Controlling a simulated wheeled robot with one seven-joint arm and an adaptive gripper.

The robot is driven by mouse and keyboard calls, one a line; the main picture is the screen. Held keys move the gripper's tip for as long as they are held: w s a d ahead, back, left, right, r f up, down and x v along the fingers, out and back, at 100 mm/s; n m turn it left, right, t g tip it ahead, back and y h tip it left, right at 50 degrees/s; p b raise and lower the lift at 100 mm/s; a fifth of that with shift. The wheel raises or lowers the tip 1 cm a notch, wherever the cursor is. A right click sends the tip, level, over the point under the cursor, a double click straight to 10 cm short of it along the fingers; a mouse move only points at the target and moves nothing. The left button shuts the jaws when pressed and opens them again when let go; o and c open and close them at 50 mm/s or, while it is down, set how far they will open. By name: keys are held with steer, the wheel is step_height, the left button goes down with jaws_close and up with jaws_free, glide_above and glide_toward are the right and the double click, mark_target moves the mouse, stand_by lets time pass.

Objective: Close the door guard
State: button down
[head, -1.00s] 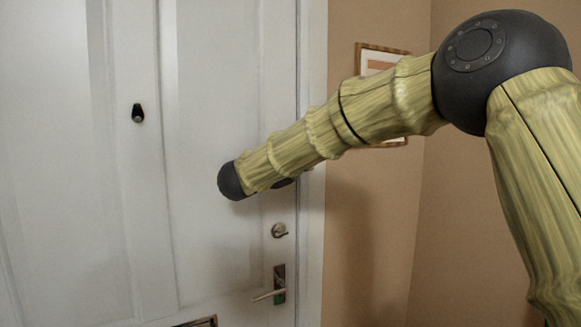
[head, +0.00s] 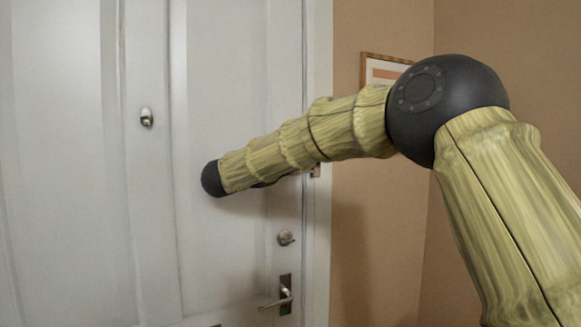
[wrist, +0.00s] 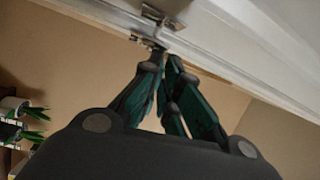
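The white door (head: 60,180) fills the left of the head view and looks closed against its frame. A small metal piece on the frame edge (head: 315,170), seemingly part of the door guard, shows just past my arm. In the wrist view, metal guard hardware (wrist: 160,18) sits on the white door or frame, with a smaller metal part (wrist: 148,42) below it. My gripper (wrist: 163,60) has its dark green fingers brought together, tips right by this hardware. I see nothing clearly held, and cannot tell whether the tips touch it. My arm hides the gripper in the head view.
The door carries a peephole (head: 147,117), a round lock (head: 286,238) and a lever handle (head: 283,298) below my forearm. A framed picture (head: 378,70) hangs on the tan wall at right. Potted plants (wrist: 20,115) stand on a shelf at left in the wrist view.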

steer(key=shift+w+a+r, duration=0.1)
steer(key=shift+a+r, duration=0.1)
steer(key=shift+a, duration=0.05)
stand_by(0.3)
